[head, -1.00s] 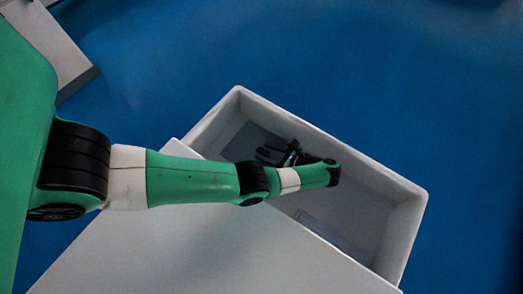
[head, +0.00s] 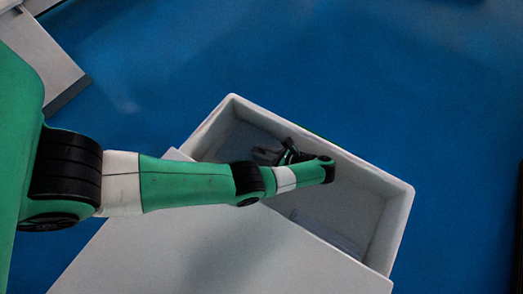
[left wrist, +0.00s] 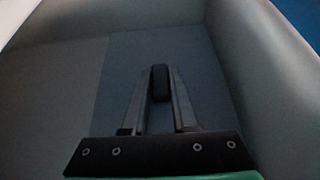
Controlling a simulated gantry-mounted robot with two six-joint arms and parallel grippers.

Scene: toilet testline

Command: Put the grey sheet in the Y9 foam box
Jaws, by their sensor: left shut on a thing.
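The white foam box (head: 400,200) stands open at the centre right of the head view; no Y9 label is readable. My left gripper (head: 266,154) reaches inside it, near its far left end. In the left wrist view its fingers (left wrist: 160,82) are closed together on the grey sheet (left wrist: 190,55), a flat, darker panel inside the box. The sheet also shows in the head view (head: 243,140), beside the fingers and partly hidden. Whether it touches the floor of the box I cannot tell. My right gripper is not in view.
A large pale flat surface (head: 220,250) adjoins the box's near side. A faint rectangular piece (head: 325,230) lies in the box's near right part. Pale flat-topped objects (head: 35,55) stand at the upper left. The blue floor (head: 400,80) beyond the box is clear.

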